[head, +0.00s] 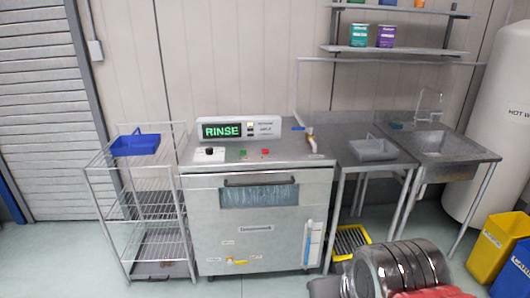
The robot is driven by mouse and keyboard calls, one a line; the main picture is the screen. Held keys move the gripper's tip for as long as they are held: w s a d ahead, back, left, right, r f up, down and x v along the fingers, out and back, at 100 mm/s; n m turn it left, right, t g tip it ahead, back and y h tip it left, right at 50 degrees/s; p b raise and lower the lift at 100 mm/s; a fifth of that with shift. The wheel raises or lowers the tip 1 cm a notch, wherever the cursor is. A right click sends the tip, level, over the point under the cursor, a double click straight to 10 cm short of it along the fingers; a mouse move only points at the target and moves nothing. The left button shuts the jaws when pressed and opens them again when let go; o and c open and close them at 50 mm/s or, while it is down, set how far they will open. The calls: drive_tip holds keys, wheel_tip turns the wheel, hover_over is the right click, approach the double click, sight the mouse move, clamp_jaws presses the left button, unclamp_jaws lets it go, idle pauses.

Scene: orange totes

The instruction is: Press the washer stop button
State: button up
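The washer (258,225) is a steel, box-shaped machine in the middle of the head view. Its control box on top shows RINSE in green letters on the display (221,131). On the washer's top surface are a small red button (265,152), a small green button (243,153) to its left, and a black knob (209,151) further left. Any lettering by the buttons is too small to read. Dark, rounded parts, probably of my own arm, show at the bottom right, well in front of the washer. My gripper's fingers are not in view.
A wire rack (140,205) with a blue tray (136,144) stands left of the washer. A steel counter with a grey tote (373,149) and a sink (432,143) stands right. A faucet pipe rises by the washer's right edge. Yellow and blue bins stand at far right.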

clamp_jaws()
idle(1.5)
